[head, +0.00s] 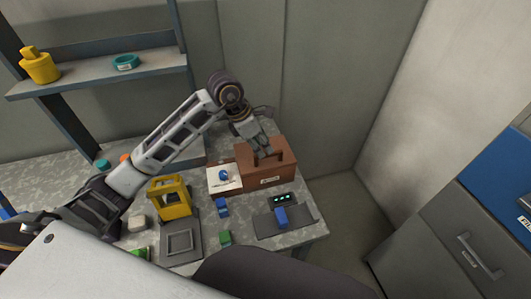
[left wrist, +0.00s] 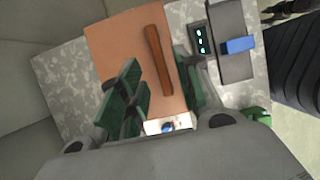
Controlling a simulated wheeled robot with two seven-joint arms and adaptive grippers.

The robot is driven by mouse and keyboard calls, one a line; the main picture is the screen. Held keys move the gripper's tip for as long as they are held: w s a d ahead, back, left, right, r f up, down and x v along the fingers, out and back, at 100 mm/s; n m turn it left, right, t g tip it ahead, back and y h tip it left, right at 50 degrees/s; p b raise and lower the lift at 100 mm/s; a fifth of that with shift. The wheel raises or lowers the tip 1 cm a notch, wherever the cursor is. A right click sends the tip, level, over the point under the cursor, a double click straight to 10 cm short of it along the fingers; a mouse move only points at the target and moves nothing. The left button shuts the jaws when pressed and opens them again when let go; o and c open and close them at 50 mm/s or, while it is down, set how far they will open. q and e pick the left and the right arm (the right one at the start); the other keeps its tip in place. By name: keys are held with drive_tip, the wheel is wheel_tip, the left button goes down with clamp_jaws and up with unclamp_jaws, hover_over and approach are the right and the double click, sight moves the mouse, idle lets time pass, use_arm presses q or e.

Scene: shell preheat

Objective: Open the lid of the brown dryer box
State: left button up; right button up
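The brown dryer box (head: 268,180) stands at the back right of the speckled table, with its lid down in the head view. A raised bar handle runs along the lid top; in the left wrist view the lid (left wrist: 118,38) is a flat tan-brown panel with a darker brown handle (left wrist: 158,58). My left gripper (head: 264,150) is over the lid at the handle. In the left wrist view its green-padded fingers (left wrist: 157,80) are apart, with the handle lying between their lines; I cannot tell whether they touch it. My right gripper is not in view.
A white card with a blue item (head: 224,175) lies left of the box. A dark pad (head: 296,221) with a blue block and a lit display (head: 281,199) are in front. A yellow frame (head: 170,198) stands left. A shelf is behind; a wall is close behind the box.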

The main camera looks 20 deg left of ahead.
use_arm(q)
drive_tip(key=shift+b+x, duration=0.55)
drive_tip(key=shift+x, duration=0.9)
drive_tip(key=shift+d+f, duration=0.1)
drive_tip(key=shift+f, duration=0.15)
drive_tip(key=shift+c, duration=0.3)
clamp_jaws()
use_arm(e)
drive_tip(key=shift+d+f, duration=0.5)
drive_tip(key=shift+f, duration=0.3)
